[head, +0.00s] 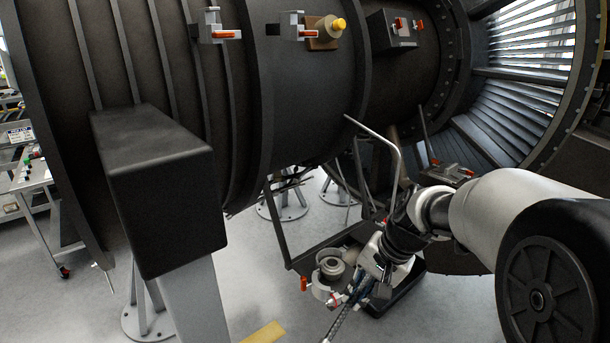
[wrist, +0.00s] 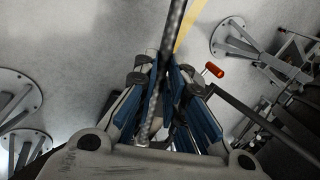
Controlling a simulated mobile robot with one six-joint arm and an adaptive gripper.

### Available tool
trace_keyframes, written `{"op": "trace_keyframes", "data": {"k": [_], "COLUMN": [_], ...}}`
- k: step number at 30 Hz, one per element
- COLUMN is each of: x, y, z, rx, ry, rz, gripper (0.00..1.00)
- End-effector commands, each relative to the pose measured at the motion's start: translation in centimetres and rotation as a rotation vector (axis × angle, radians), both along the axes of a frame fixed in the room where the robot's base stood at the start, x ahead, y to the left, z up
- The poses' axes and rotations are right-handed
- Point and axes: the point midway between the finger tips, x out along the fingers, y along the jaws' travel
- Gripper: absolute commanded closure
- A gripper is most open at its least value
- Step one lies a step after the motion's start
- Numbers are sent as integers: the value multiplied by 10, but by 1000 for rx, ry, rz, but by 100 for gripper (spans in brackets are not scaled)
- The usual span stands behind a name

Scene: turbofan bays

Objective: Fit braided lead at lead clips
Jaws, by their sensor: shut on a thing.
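The grey braided lead (head: 338,322) hangs from my gripper (head: 362,291) in the head view, its free length pointing down and left. In the wrist view the lead (wrist: 174,28) passes between the blue finger pads of my gripper (wrist: 163,88), which are shut on it, and runs up out of the picture. Two pale clips with orange levers sit high on the dark engine casing: a left one (head: 214,27) and a middle one (head: 292,29). They look like the lead clips and stand well above and left of my gripper. The lead's far end is not clear.
A black box (head: 155,190) on a grey post juts out at left. A dark tray (head: 312,258) with round parts lies beside my gripper. A brown block with a yellow knob (head: 325,30) and a dark box with red levers (head: 395,30) are on the casing. Clear floor (head: 250,290) lies lower left.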

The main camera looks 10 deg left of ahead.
Motion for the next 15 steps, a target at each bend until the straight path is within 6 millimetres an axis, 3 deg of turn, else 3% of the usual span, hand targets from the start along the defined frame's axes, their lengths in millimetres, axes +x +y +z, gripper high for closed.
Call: {"op": "trace_keyframes", "data": {"k": [1, 15], "x": [5, 36], "y": [7, 70], "z": [28, 222], "rx": [47, 465], "ry": [-25, -270], "rz": [-27, -217], "gripper": [100, 100]}}
